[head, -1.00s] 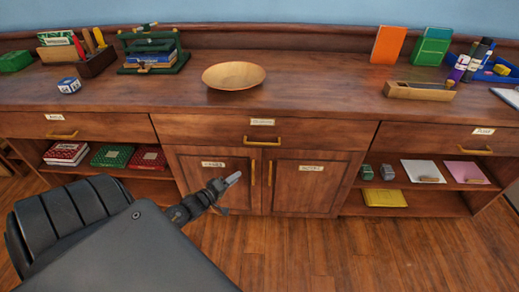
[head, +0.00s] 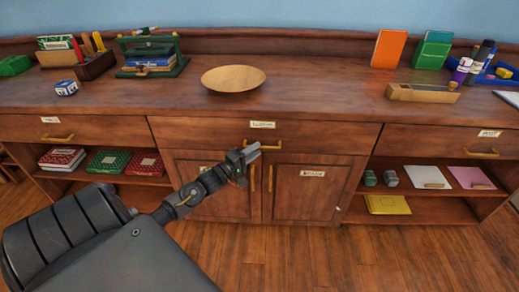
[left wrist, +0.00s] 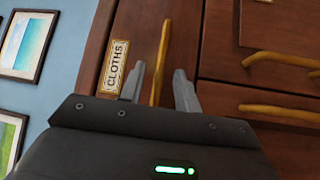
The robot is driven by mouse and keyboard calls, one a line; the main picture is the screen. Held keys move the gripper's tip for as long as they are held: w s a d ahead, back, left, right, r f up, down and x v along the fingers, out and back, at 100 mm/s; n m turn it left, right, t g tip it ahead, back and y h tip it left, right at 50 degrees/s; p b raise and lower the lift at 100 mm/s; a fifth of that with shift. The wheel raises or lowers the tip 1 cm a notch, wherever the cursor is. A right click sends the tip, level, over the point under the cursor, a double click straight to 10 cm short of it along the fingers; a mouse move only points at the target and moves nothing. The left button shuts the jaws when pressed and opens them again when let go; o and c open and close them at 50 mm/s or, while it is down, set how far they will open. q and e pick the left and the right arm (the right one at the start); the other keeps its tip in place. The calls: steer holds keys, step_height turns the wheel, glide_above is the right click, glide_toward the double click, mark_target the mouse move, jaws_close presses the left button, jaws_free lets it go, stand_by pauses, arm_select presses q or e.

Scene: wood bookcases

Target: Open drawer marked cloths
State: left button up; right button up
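The panel marked CLOTHS (left wrist: 122,28) shows in the left wrist view, with its label (left wrist: 117,67) left of a long brass handle (left wrist: 160,62). In the head view it appears to be the lower left wooden door (head: 225,207), its label partly hidden by my arm and its upright handle (head: 252,180) at its right edge. My left gripper (head: 250,152) is at the upper end of that handle. In the left wrist view the gripper (left wrist: 158,84) is open, one finger on each side of the handle, with gaps visible. My right gripper is not in view.
A closed drawer (head: 330,134) with a brass handle (head: 265,144) lies just above. A second door (head: 315,190) stands to the right. A wooden bowl (head: 233,79) sits on the countertop (head: 320,95). Open shelves flank the doors; the floor in front is clear.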

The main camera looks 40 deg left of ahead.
arm_select(q)
steer(key=shift+w+d+r, duration=0.1)
steer(key=shift+w, duration=0.65)
steer(key=shift+w+d+r, duration=0.1)
steer(key=shift+w, duration=0.6)
steer(key=shift+c, duration=0.2)
jaws_close()
